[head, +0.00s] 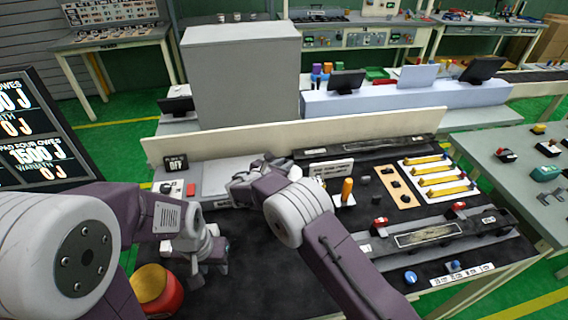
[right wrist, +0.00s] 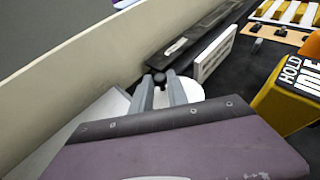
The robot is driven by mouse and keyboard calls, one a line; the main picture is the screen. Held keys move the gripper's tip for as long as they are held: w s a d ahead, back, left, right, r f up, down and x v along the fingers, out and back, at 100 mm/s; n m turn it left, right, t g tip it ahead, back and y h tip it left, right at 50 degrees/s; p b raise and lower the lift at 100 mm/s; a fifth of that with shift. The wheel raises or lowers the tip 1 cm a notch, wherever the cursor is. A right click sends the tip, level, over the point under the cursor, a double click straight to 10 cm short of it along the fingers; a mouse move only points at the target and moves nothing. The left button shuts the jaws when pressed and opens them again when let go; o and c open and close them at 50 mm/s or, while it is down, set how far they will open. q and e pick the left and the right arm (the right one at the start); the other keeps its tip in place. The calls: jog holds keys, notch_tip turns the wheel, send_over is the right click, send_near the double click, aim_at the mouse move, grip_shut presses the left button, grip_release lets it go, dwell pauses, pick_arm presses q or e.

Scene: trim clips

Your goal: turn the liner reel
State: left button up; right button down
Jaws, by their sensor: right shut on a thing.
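The liner reel appears as a white disc (right wrist: 190,90) in the right wrist view, partly hidden behind my fingers. A small black knob (right wrist: 159,78) stands between the fingertips. My right gripper (right wrist: 160,88) is shut on this knob. In the head view my right gripper (head: 238,186) is at the back of the bench, beside the pale grey box, and its wrist hides most of the reel. My left gripper (head: 216,262) hangs low over the dark mat at the front left, apart from the reel. Its finger gap is not clear.
A pale back wall (head: 300,135) runs behind the bench. A red-sided drum with a tan top (head: 152,284) stands at the front left. An orange handle (head: 347,189) and yellow strips (head: 440,180) lie to the right. The dark mat (head: 265,275) between my arms is clear.

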jog(key=c, duration=1.3)
grip_release()
pick_arm(q)
jog(key=shift+f+b, duration=0.55)
jog(key=shift+b, duration=0.05)
pick_arm(e)
jog(key=v, duration=0.9)
